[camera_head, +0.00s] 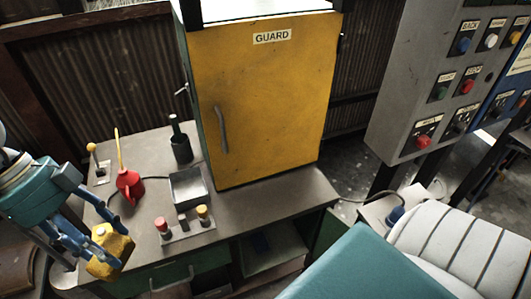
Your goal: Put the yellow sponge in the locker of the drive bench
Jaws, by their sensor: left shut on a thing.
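The yellow sponge (110,259) is a chunky block in the lower left, at the front left edge of the drive bench. My left gripper (104,243) has its blue fingers shut on it, and it appears held in the air. The drive bench (240,203) has a grey top. Under it are a green drawer front with a handle (172,285) and, to the right, an open compartment (268,252) with dark contents. A green panel (327,228) stands at its right; I cannot tell if it is an open door. My right gripper is not in view.
A yellow guard door (262,95) stands on the bench. A grey control panel (420,85) stands at the right.

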